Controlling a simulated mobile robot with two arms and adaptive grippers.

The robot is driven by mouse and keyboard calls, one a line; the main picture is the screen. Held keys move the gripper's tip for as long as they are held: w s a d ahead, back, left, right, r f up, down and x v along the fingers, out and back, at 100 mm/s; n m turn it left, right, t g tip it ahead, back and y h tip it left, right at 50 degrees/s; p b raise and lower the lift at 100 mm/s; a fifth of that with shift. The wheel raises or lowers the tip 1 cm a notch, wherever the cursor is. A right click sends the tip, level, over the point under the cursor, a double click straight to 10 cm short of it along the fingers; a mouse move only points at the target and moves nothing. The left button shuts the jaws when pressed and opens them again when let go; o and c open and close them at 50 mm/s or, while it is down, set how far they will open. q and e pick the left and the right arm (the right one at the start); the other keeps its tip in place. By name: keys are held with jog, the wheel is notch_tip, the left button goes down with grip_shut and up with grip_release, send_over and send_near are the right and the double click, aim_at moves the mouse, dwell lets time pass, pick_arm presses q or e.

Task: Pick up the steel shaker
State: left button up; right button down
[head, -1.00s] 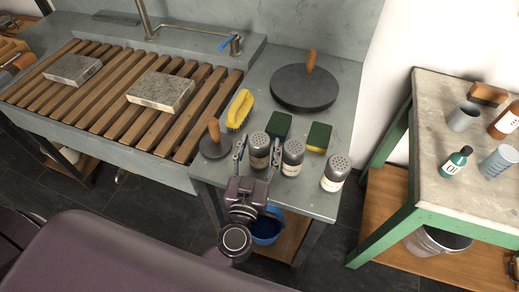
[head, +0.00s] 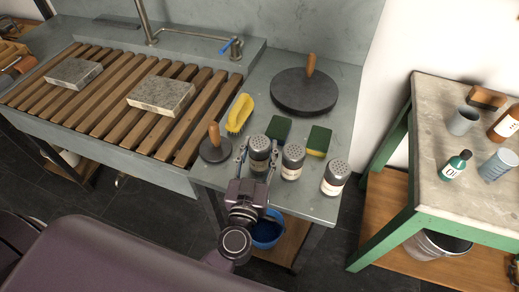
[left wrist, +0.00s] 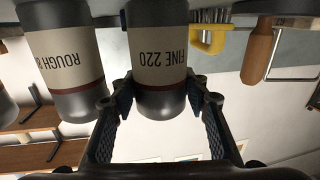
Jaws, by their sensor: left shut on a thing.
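Three steel shakers with perforated tops stand in a row near the front edge of the grey counter (head: 262,80). My left gripper (head: 258,162) is shut on the leftmost shaker (head: 259,147), one finger on each side. In the left wrist view, which is upside down, this shaker (left wrist: 158,45) reads "FINE 220" and sits between the fingers (left wrist: 162,98). The middle shaker (head: 292,161) stands close on its right; its label in the left wrist view (left wrist: 62,60) begins "ROUGH". The third shaker (head: 335,177) is further right. My right gripper is not in view.
A round press with a wooden knob (head: 214,146) is just left of the held shaker. Behind are a yellow brush (head: 239,112), two sponges (head: 278,129) (head: 318,140) and a large dark disc (head: 304,91). A blue bucket (head: 266,232) is below.

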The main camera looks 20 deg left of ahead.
pick_arm(q)
notch_tip(320, 180, up, 20)
jog(key=p, duration=1.2)
jog(key=shift+f, duration=0.15)
